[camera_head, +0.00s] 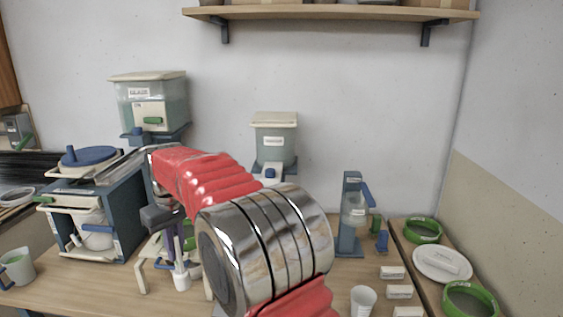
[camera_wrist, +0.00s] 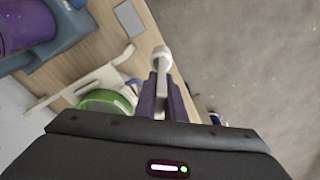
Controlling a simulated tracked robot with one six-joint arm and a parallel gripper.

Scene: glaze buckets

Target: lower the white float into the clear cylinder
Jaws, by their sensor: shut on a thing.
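The white float (camera_wrist: 162,57) is a small white piece at the tips of my gripper (camera_wrist: 161,82) in the wrist view. The dark purple jaws are shut on it. In the head view my gripper (camera_head: 178,243) points down beside a cream stand, and the float (camera_head: 181,277) hangs below it, low over the table. A clear vessel (camera_head: 355,207) sits in a blue upright stand at right in the head view; I cannot tell whether it is the clear cylinder. No other clear cylinder is plain; my arm hides the middle of the table.
The cream stand (camera_head: 142,277) with a green ring (camera_wrist: 105,101) is close to my gripper. A blue frame with a white bucket (camera_head: 94,236) is at left. The wooden table's (camera_wrist: 150,27) edge runs near the float.

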